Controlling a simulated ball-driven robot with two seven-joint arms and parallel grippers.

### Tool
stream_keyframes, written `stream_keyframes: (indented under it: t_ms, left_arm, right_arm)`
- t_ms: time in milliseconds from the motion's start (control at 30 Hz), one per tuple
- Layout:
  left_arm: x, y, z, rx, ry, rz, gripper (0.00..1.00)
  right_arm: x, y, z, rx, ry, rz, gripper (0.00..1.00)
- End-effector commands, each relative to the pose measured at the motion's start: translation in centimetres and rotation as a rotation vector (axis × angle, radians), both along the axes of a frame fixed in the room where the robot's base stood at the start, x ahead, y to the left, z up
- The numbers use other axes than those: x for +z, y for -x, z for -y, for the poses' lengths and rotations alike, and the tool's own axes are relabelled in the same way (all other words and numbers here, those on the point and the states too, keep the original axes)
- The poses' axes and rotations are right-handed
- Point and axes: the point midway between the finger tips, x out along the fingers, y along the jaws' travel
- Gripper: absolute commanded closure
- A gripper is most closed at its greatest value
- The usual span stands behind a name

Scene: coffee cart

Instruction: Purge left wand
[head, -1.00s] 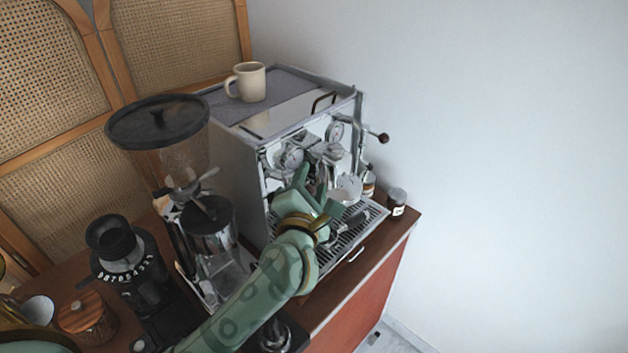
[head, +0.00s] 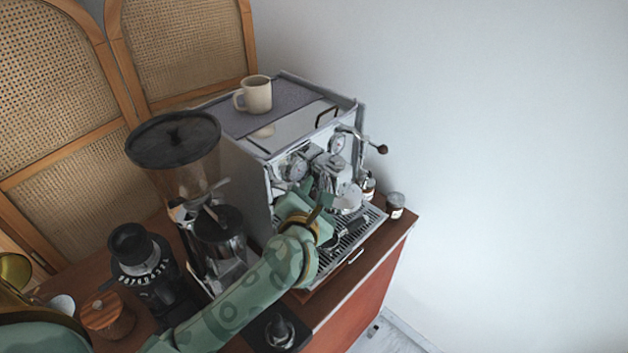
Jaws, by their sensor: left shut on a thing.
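The silver espresso machine (head: 246,172) stands on the wooden cart, its front turned to the right of the picture. My left gripper (head: 319,203) is at the left part of the machine's front, above the drip tray (head: 358,234). Its jaws are shut on a small part there; the gripper hides the part, so I cannot tell whether it is the left wand or its control. A lever with a dark ball knob (head: 382,150) sticks out at the front's far right side. My right gripper is not in view.
A grinder with a clear hopper (head: 175,145) stands left of the machine, close to my left arm. A smaller black grinder (head: 140,262) and a wooden-lidded jar (head: 106,314) are further left. A beige mug (head: 257,94) sits on the machine. Small jars (head: 395,204) stand beyond the tray.

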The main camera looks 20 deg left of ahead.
Motion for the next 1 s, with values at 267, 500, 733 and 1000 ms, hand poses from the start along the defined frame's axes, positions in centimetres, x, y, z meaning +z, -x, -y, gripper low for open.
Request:
stream_keyframes:
  t_ms: [267, 500, 733, 1000]
  left_arm:
    - [1.0, -0.1, -0.3, 0.003, 0.162, -0.056, 0.98]
    - [1.0, -0.2, -0.5, 0.002, 0.239, -0.083, 0.98]
    - [0.9, -0.2, -0.5, 0.002, 0.261, -0.090, 0.98]
    - [0.9, -0.2, -0.5, 0.002, 0.261, -0.090, 0.98]
  right_arm:
    - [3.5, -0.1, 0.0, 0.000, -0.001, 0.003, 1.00]
    - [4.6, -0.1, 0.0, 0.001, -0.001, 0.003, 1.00]
    - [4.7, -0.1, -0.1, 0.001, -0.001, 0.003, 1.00]
    - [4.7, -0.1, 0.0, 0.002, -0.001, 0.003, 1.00]
